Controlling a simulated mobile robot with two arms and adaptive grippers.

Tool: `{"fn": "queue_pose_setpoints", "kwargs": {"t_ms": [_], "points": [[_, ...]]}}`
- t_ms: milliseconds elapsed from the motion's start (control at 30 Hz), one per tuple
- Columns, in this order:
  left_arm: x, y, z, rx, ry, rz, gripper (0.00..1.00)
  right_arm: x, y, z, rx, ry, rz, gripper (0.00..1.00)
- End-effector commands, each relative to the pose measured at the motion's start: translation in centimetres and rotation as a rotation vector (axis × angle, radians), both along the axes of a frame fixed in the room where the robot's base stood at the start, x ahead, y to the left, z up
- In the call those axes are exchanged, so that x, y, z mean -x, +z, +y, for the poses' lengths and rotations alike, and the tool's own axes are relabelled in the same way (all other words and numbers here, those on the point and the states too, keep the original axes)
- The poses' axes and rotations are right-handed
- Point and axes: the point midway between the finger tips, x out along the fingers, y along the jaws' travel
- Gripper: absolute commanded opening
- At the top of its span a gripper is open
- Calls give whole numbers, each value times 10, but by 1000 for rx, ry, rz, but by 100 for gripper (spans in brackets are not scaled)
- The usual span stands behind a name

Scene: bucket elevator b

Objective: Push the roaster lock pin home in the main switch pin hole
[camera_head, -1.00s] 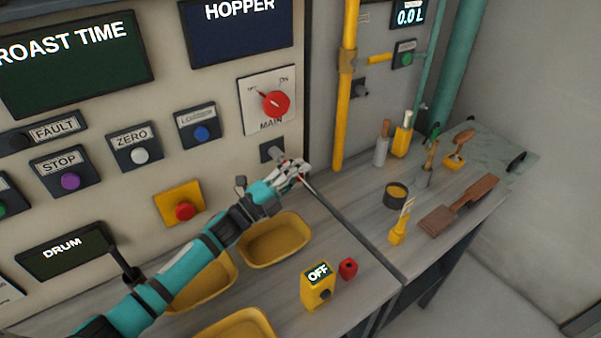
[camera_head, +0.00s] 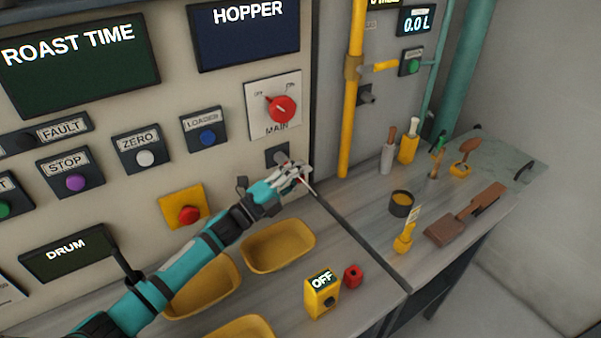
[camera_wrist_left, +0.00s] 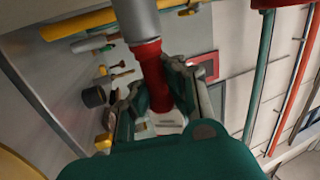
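My left gripper (camera_head: 301,177) is beside the panel, just below and right of the dark pin hole block (camera_head: 274,157) under the MAIN switch (camera_head: 281,109). In the left wrist view its fingers (camera_wrist_left: 158,105) close around the red handle of the lock pin (camera_wrist_left: 152,75). A grey shaft (camera_wrist_left: 143,18) runs from the red part toward the panel side. In the head view the pin is mostly hidden by my fingers, and I cannot tell how deep it sits. My right gripper is not in view.
Yellow trays (camera_head: 278,246) lie on the bench below my left arm. A yellow OFF box (camera_head: 322,296) and a red piece (camera_head: 352,276) stand near the front. A vertical yellow pipe (camera_head: 351,115) rises right of the gripper. Tools stand on the right bench.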

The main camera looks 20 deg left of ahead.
Motion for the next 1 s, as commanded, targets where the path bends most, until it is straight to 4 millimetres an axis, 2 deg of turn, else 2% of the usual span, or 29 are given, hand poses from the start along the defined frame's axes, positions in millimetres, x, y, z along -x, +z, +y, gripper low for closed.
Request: {"fn": "queue_pose_setpoints", "kwargs": {"t_ms": [67, 300, 333, 667, 1000], "points": [[-1, 2, 2, 0, 5, -2, 0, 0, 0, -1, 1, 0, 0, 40], [-1, 2, 2, 0, 4, -2, 31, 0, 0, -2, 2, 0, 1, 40], [-1, 2, 2, 0, 4, -2, 33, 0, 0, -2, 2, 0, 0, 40], [4, -2, 5, -1, 4, 1, 33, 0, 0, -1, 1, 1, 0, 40], [47, -17, 34, 0, 5, 1, 33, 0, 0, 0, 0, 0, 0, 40]]}}
